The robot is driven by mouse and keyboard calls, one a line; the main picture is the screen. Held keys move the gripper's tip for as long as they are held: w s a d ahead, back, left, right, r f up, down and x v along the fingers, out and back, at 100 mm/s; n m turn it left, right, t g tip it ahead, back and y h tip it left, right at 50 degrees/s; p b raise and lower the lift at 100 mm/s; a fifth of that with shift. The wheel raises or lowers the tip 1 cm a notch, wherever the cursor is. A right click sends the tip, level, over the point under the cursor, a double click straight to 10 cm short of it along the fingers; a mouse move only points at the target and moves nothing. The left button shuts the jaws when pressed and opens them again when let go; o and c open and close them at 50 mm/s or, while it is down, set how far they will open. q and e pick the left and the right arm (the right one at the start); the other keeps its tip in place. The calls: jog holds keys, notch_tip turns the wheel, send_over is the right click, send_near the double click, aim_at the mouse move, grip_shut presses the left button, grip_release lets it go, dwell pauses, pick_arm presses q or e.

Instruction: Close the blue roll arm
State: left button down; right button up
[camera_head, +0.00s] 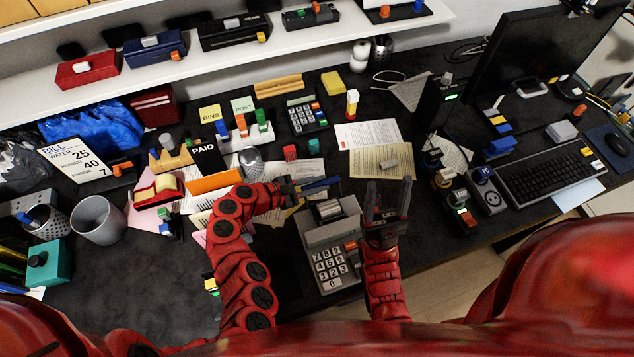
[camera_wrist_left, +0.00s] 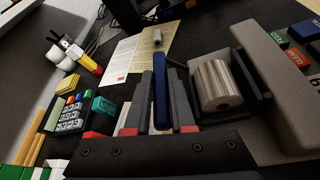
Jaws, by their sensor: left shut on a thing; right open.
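The blue roll arm (camera_head: 324,184) is a slim blue bar at the back of the grey printing calculator (camera_head: 316,239). My left gripper (camera_head: 312,187) is shut on it. In the left wrist view the blue bar (camera_wrist_left: 161,92) lies lengthwise between the two grey fingers of the left gripper (camera_wrist_left: 160,95). The paper roll (camera_head: 328,209) sits in the calculator's holder, and in the left wrist view the roll (camera_wrist_left: 218,86) is right of the bar, apart from it. My right gripper (camera_head: 388,203) is open and empty, just right of the calculator.
Printed sheets (camera_head: 375,158) lie behind the grippers, with a small grey roll (camera_head: 388,165) on them. A keypad device (camera_head: 303,117) and a teal block (camera_head: 313,146) stand farther back. A keyboard (camera_head: 547,182) is at the right. An orange bar (camera_head: 214,182) lies left of the calculator.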

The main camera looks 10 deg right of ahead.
pick_arm(q)
jog(key=shift+s+d, duration=0.1)
dwell(0.3)
jog(key=c, duration=0.8)
grip_release()
jog(key=shift+o, duration=0.2)
jog(key=shift+a+r, duration=0.1)
jog(key=shift+a, duration=0.35)
jog(key=p+v, duration=0.2)
jog(key=v, duration=1.4)
jog(key=shift+s+a+r, duration=0.15)
jog(key=shift+s+a, duration=0.05)
